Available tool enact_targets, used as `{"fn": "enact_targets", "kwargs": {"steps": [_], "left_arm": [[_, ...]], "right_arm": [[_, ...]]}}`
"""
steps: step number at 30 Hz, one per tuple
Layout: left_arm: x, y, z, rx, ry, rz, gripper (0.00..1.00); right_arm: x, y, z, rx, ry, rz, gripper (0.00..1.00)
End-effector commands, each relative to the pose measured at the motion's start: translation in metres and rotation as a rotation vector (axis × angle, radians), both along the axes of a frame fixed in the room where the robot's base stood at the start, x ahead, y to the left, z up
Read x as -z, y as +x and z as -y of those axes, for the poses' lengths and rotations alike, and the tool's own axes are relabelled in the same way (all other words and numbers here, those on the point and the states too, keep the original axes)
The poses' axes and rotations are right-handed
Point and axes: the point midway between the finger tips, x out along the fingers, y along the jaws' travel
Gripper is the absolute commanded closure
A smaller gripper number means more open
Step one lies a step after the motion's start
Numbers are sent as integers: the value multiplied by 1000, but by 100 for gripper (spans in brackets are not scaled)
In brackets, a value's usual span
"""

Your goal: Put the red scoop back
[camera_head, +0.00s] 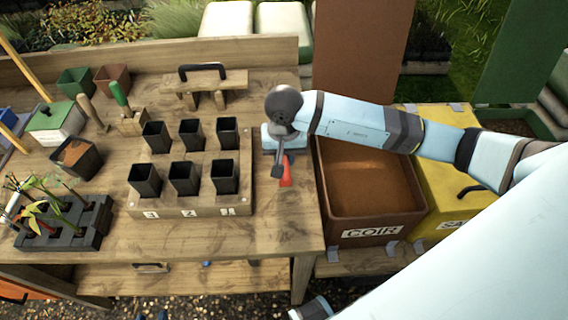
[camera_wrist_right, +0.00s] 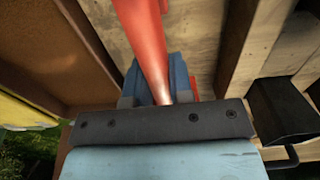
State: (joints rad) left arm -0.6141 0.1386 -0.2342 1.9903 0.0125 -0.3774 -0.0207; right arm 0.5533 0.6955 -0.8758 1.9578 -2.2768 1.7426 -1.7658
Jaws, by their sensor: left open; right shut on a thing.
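The red scoop (camera_head: 287,172) is mostly hidden behind my right wrist in the head view; a small red part shows over the right end of the bench. In the right wrist view its red handle (camera_wrist_right: 147,38) runs up from between the blue fingers of my right gripper (camera_wrist_right: 158,88), which is shut on it. In the head view my right gripper (camera_head: 279,160) is between the block of black pots and the coir bin. I cannot tell whether the scoop touches the bench. My left gripper is not in view.
The brown coir bin (camera_head: 326,207) stands just right of the bench, with a yellow bin (camera_head: 437,205) beyond it. A wooden block (camera_head: 180,208) with several black pots is left of the gripper. A seedling tray (camera_head: 92,237) is further left. The bench's front right corner is clear.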

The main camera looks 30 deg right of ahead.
Motion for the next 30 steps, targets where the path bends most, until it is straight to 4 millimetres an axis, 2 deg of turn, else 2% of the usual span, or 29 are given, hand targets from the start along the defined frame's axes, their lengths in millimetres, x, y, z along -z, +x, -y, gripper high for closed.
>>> {"fn": "enact_targets", "kwargs": {"steps": [8,19,20,21,23,30], "left_arm": [[-7,1,0,0,-2,6,57],[-1,1,0,0,-3,4,57],[-2,1,1,0,-3,3,57],[-2,0,0,0,-2,0,57],[-1,0,0,0,-2,-1,57],[-1,0,1,1,-3,-1,57]], "right_arm": [[37,-1,-1,1,1,-2,100],[44,0,0,-1,0,1,100],[43,0,0,-1,0,0,75],[42,0,0,-1,0,0,65],[42,0,0,0,0,0,54],[41,0,0,0,0,0,54]]}}
